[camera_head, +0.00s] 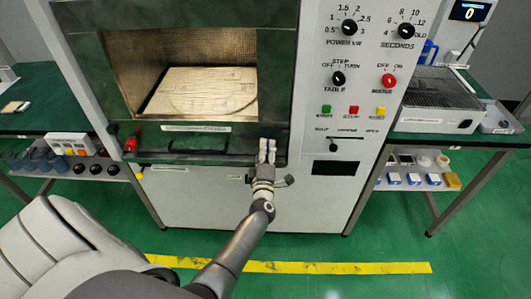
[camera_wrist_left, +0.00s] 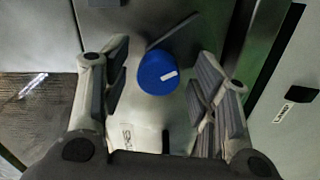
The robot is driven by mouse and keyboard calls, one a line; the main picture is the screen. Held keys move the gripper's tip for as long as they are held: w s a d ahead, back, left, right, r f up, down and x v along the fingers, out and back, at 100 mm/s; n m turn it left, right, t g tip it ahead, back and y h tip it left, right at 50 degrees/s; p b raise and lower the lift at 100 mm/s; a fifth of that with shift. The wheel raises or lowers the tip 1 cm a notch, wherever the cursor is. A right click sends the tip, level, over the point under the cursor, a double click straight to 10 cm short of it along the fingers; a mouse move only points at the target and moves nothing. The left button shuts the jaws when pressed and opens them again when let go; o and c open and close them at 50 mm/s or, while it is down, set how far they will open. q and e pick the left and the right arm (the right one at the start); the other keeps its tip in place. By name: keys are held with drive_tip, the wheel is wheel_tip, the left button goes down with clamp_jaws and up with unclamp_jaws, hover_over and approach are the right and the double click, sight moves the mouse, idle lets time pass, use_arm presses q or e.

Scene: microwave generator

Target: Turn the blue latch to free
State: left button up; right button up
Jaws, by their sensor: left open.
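In the head view my left gripper (camera_head: 267,152) is at the right end of the dark bar below the microwave chamber opening. There the gripper hides most of the latch. My right gripper is in neither view.
The microwave generator (camera_head: 250,203) has a chamber holding a pale slab (camera_head: 203,92). A red knob (camera_head: 131,144) sits at the bar's left end. The control panel (camera_head: 362,55) is to the right. Side tables with small items flank the machine.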

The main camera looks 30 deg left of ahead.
use_arm(q)
drive_tip(key=v, duration=0.7)
drive_tip(key=shift+s+d, duration=0.15)
drive_tip(key=shift+s, duration=0.05)
drive_tip(key=shift+f, duration=0.1)
idle(0.4)
drive_tip(key=s+d+f+m+g+h, duration=0.1)
drive_tip(key=s+d+f+m+h, duration=0.2)
drive_tip(key=f, duration=0.4)
drive_tip(key=s+d+f+m+h, duration=0.1)
drive_tip(key=d+f+m+h, duration=0.2)
drive_tip(key=d+f+m, duration=0.3)
drive_tip(key=s+d+f+m+g+h, duration=0.2)
drive_tip(key=s+f+m, duration=0.1)
drive_tip(key=s+f, duration=0.4)
drive_tip(key=s+d+f+m+g+h, duration=0.1)
drive_tip(key=s+d+f+m+g, duration=0.2)
drive_tip(key=f, duration=0.6)
drive_tip(key=s+a+f+m+g, duration=0.1)
drive_tip(key=s+f+m+g, duration=0.1)
drive_tip(key=s, duration=0.8)
drive_tip(key=s+a+f+m+g, duration=0.2)
drive_tip(key=s+f, duration=0.4)
drive_tip(key=s, duration=0.5)
drive_tip(key=s+a+f+m+g, duration=0.1)
drive_tip(key=s+f+m+g, duration=0.3)
drive_tip(key=s, duration=0.7)
drive_tip(key=shift+f+m, duration=0.6)
drive_tip(key=shift+m, duration=0.3)
